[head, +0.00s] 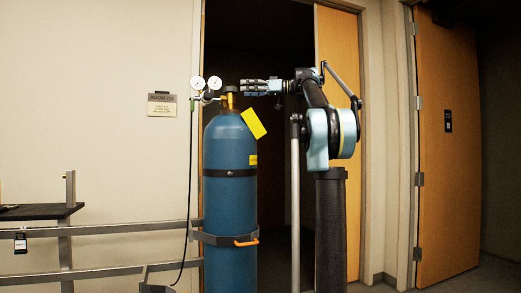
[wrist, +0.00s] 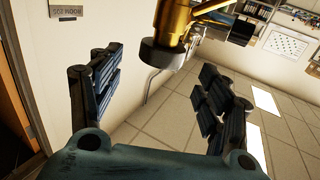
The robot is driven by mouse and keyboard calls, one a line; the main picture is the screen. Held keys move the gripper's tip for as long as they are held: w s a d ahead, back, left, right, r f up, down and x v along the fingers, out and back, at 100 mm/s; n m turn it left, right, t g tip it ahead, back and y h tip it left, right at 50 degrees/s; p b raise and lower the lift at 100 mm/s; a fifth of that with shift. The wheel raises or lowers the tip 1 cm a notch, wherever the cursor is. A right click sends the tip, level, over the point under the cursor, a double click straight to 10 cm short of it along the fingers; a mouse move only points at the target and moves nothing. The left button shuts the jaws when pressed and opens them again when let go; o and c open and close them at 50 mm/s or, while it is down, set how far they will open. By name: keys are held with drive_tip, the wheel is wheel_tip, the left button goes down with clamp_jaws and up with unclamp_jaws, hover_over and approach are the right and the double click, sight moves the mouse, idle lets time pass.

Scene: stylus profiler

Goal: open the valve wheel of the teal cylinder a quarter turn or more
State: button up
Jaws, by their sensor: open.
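The teal cylinder (head: 230,205) stands upright in the head view, strapped at mid-height. Its brass valve sits on top with a small dark valve wheel (head: 231,88). In the wrist view the brass valve body (wrist: 177,18) comes down from the top edge, and the dark round valve wheel (wrist: 158,57) shows at its end. My gripper (head: 243,86) reaches in from the right at wheel height, its fingertips close beside the wheel. In the wrist view my gripper (wrist: 157,72) is open, one finger on each side of the wheel, with visible gaps on both sides. Contact is not visible.
Two pressure gauges (head: 206,83) and a black hose (head: 190,180) are left of the valve. A yellow tag (head: 254,123) hangs just below my gripper. A metal rail (head: 120,228) with an orange-handled strap (head: 246,242) runs around the cylinder. A dark doorway lies behind.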

drive_tip(key=s+d, duration=0.2)
drive_tip(key=d, duration=0.8)
drive_tip(key=s+a+f+m+h, duration=0.1)
drive_tip(key=s+f+m+h, duration=0.1)
drive_tip(key=f, duration=0.6)
drive_tip(key=s+a+f+m+h, duration=0.2)
drive_tip(key=s+f, duration=0.3)
drive_tip(key=f, duration=0.4)
drive_tip(key=s+a+f+m+g+h, duration=0.1)
drive_tip(key=s+f, duration=0.3)
drive_tip(key=f, duration=0.4)
drive_tip(key=shift+a+f+m+h, duration=0.15)
drive_tip(key=shift+a+m+h, duration=0.45)
drive_tip(key=shift+a+m, duration=0.1)
